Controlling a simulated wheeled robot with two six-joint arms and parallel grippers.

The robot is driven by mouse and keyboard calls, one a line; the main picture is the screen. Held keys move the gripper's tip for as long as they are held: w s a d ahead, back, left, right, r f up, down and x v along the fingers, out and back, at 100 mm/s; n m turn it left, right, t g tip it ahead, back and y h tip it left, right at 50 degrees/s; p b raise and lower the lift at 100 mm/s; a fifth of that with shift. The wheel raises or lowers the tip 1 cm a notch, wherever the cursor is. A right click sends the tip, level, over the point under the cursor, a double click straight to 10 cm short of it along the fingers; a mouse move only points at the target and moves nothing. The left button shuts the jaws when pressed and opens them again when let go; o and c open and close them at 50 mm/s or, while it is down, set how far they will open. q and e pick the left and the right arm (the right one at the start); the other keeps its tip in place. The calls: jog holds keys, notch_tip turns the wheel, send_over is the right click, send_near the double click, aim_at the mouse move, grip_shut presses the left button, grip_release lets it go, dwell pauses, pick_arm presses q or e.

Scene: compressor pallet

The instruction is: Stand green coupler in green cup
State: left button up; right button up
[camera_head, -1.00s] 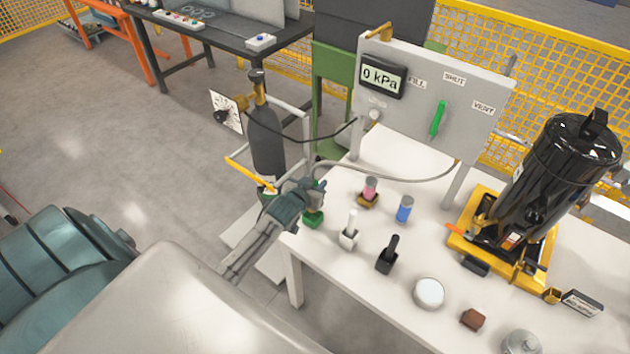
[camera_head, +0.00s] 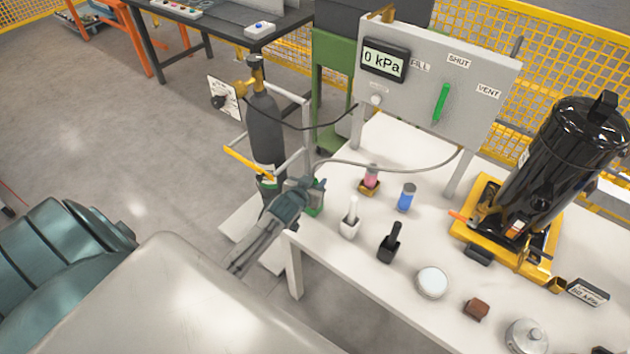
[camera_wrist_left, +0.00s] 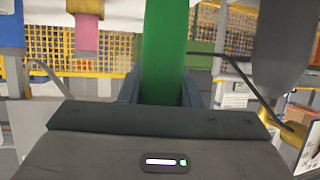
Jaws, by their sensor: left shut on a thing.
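My left gripper (camera_head: 316,187) is at the table's left corner, shut on the green coupler (camera_wrist_left: 164,48). In the left wrist view the coupler is a tall green bar standing between the two fingers. In the head view a green piece (camera_head: 316,207) shows just beside and below the fingertips, at the table's edge. The gripper partly hides it. I cannot tell there where the coupler ends and the green cup begins, or whether the coupler is inside the cup. My right gripper is not in view.
On the white table (camera_head: 330,258) nearby stand a pink coupler (camera_head: 371,177), a blue one (camera_head: 406,199), a white cup (camera_head: 349,229) and a black cup (camera_head: 389,247). The gauge panel (camera_head: 435,80) stands behind. A dark gas cylinder (camera_head: 266,130) stands left of the table.

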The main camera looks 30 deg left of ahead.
pick_arm(q)
jog(key=shift+f+b, duration=0.4)
jog(key=shift+f, duration=0.2)
jog(key=o, duration=1.2)
jog(key=shift+s, duration=0.1)
jog(key=b+v, duration=0.2)
jog(key=v, duration=0.8)
jog(key=shift+s+d+r, duration=0.1)
jog(key=shift+s+r, duration=0.15)
